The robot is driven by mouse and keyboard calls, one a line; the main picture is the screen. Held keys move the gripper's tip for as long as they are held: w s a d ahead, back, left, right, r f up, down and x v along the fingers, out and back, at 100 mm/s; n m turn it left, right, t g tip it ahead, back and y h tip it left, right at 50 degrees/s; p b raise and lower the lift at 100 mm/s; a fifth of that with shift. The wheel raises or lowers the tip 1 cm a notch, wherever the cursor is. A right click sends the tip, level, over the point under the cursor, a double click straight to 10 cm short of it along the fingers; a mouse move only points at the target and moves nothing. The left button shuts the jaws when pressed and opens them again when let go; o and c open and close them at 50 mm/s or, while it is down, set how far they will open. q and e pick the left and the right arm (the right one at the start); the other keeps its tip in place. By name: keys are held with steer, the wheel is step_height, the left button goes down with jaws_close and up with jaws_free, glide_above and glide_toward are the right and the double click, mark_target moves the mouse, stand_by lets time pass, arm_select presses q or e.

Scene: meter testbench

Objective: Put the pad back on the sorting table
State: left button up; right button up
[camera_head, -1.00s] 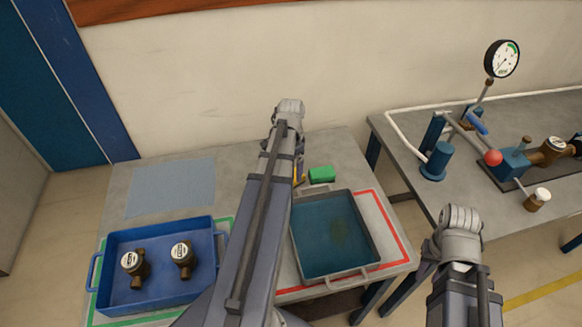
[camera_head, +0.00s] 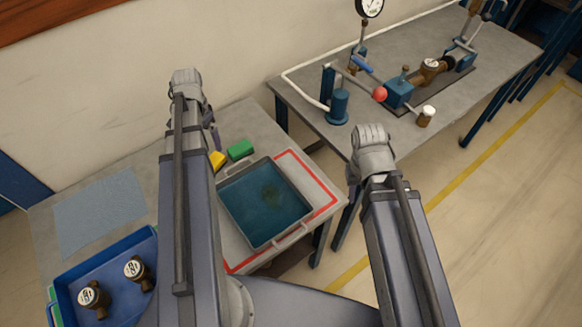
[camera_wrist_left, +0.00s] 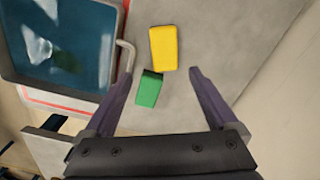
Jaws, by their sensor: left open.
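A yellow block (camera_head: 217,160) and a green block (camera_head: 240,149) lie close together on the sorting table (camera_head: 132,150), behind the teal tray. I cannot tell which one is the pad. In the left wrist view the yellow block (camera_wrist_left: 163,47) and the green block (camera_wrist_left: 148,89) touch or nearly touch at a corner. My left gripper (camera_wrist_left: 160,73) is open above them, with both blocks showing between or just beyond its fingers and nothing held. In the head view its purple fingers (camera_head: 211,128) show beside the blocks. My right arm's wrist is seen, but its fingers are hidden.
The teal tray (camera_head: 225,207) stands inside a red outline. A blue tray (camera_head: 66,291) with two meters is at the lower left. A pale blue mat (camera_head: 100,213) lies flat behind it. The testbench (camera_head: 310,105) with gauge and fittings stands at the right, across a gap.

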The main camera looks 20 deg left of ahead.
arm_select(q)
steer(key=s+d, duration=0.3)
steer(key=d, duration=1.4)
steer(key=s+d+y, duration=0.1)
steer(key=s+d, duration=0.3)
steer(key=d, duration=1.4)
steer(key=shift+s+d+m, duration=0.2)
steer(key=shift+d+m, duration=0.1)
